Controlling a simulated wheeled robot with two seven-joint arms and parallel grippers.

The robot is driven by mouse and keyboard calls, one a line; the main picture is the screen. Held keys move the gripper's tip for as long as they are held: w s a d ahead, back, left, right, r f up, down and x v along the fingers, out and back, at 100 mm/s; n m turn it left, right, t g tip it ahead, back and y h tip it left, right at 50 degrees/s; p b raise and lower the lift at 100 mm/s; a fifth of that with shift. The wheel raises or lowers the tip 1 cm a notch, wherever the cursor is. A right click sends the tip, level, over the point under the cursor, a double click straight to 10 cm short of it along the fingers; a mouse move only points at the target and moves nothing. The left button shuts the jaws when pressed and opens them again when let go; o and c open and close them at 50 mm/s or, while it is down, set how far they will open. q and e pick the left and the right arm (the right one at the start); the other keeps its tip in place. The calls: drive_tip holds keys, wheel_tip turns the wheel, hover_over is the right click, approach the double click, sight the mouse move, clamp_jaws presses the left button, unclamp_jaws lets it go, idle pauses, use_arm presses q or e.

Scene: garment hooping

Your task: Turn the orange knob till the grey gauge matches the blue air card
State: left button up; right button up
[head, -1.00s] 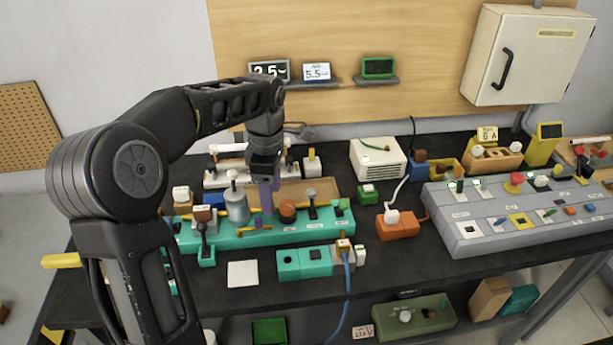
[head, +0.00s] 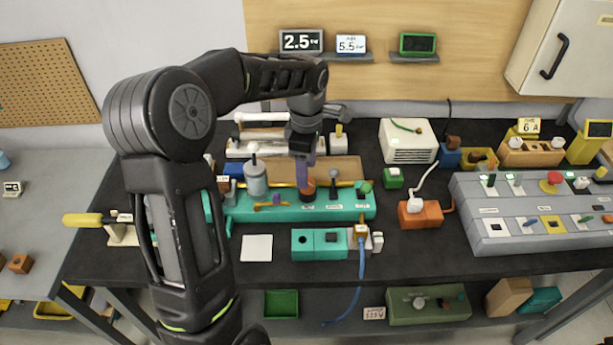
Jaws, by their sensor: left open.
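The grey gauge (head: 301,41) on the back shelf reads 2.5. The blue air card (head: 351,44) right beside it reads 5.5. The orange knob (head: 308,188) sits on the teal panel (head: 345,213) on the bench. My left gripper (head: 304,172) points down at the knob, with its purple fingers just above or beside it. It is open; whether a finger touches the knob I cannot tell. My right gripper is not in view.
A grey cylinder (head: 256,181) stands close left of the knob, and a black-stemmed lever (head: 334,187) close right. A grey control console (head: 520,222) fills the right side.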

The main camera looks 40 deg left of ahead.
use_arm(q)
drive_tip(key=shift+f, duration=1.9)
clamp_jaws()
